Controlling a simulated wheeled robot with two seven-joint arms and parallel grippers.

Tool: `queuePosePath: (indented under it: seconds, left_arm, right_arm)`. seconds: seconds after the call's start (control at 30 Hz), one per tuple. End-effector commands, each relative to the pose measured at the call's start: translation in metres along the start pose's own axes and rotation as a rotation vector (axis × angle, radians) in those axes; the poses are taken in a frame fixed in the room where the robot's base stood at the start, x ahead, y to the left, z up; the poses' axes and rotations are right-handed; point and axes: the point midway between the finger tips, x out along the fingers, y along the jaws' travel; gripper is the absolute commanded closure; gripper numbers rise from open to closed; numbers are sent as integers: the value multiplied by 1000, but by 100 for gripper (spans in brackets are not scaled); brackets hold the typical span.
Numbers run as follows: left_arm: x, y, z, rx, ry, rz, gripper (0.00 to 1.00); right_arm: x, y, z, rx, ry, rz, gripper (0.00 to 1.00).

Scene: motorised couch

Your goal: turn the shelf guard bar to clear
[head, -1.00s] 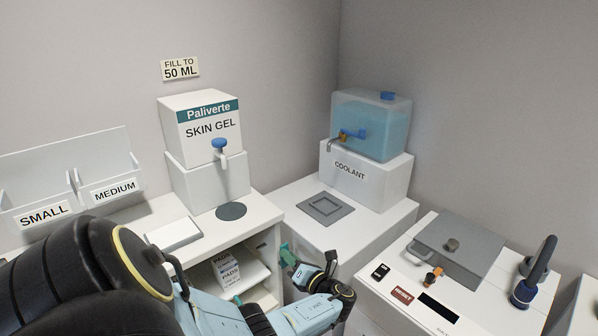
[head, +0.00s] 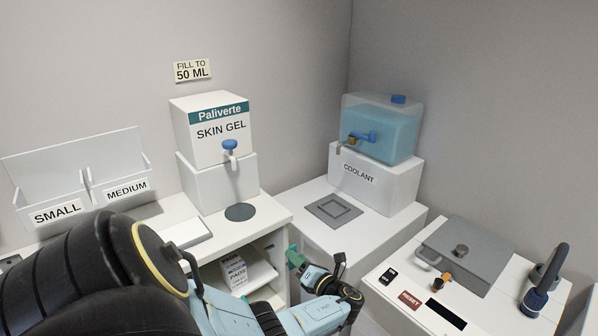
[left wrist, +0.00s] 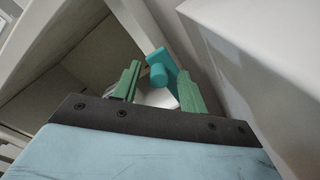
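My left gripper (head: 296,260) reaches to the right front edge of the open shelf under the skin gel counter. In the left wrist view its two green fingers (left wrist: 159,88) stand apart. A teal piece with a rounded end (left wrist: 157,74), which looks like part of the guard bar, lies between and just beyond the fingertips, closer to the right finger. I cannot tell whether it touches that finger. In the head view the bar cannot be told apart from the green fingers. My right gripper is not in view.
The shelf (head: 262,274) holds a box of pads (head: 233,272). The coolant cabinet (head: 300,212) stands close at the right of the gripper. A low white cabinet with a grey lidded box (head: 466,254) is further right.

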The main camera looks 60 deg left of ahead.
Motion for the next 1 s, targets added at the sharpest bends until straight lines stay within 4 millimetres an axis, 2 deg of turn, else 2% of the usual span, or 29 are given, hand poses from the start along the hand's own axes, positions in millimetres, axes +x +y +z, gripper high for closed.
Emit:
queuePosePath:
  seconds: [0.17, 0.27, 0.7, 0.83, 1.0]
  left_arm:
    - [-3, 0, 0, 0, 0, -1, 57]
    - [-13, 0, 0, 0, 1, -3, 57]
    - [-106, 0, 1, 0, 0, -3, 57]
    - [-124, 0, 0, -1, 0, -2, 57]
    - [-133, 0, 0, -1, 0, 0, 57]
  right_arm:
    - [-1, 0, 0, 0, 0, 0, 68]
    - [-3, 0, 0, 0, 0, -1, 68]
    - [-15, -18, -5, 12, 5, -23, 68]
    - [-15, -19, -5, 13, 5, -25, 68]
    - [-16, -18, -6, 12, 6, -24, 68]
